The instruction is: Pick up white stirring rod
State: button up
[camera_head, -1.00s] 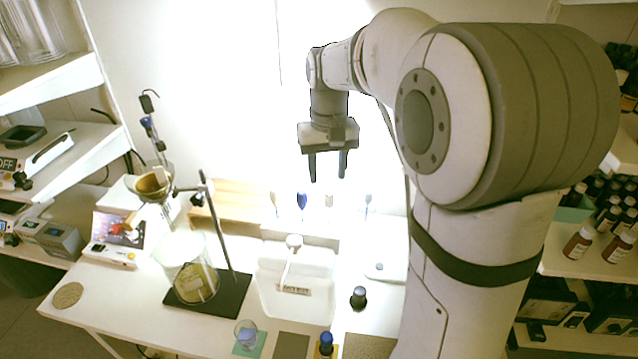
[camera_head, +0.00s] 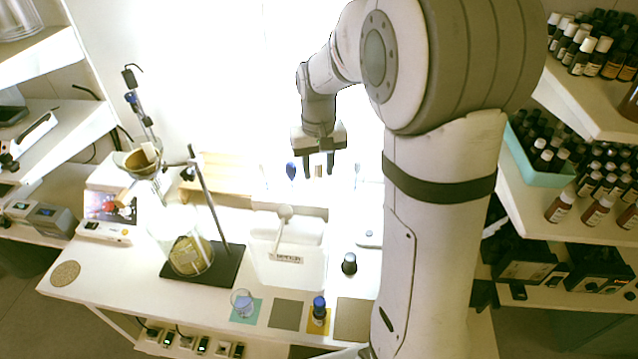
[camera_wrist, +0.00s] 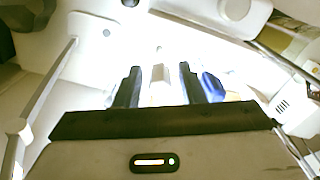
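Several upright rod-like tools stand in a row at the back of the table, washed out by glare; one has a blue head (camera_head: 290,172). A pale, whitish rod (camera_wrist: 159,85) shows between my fingers in the wrist view; it may be the white stirring rod, but glare hides its detail. The blue-headed tool also shows right of my fingers in the wrist view (camera_wrist: 212,87). My gripper (camera_head: 318,173) points down at this row in the head view. Its two dark fingers (camera_wrist: 158,72) are apart, and I see no contact with the pale rod.
A white basin (camera_head: 262,268) with a round-ended white fixture (camera_head: 285,213) stands in front of the row. A stand on a black base (camera_head: 225,268) and a glass beaker (camera_head: 190,256) are to the left. Bottle shelves (camera_head: 595,230) are right.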

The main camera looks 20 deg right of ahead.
jog(key=c, duration=0.7)
jog(key=shift+r, duration=0.15)
notch_tip(320, 180, up, 10)
jog(key=shift+f+b, duration=0.1)
jog(key=shift+b, duration=0.55)
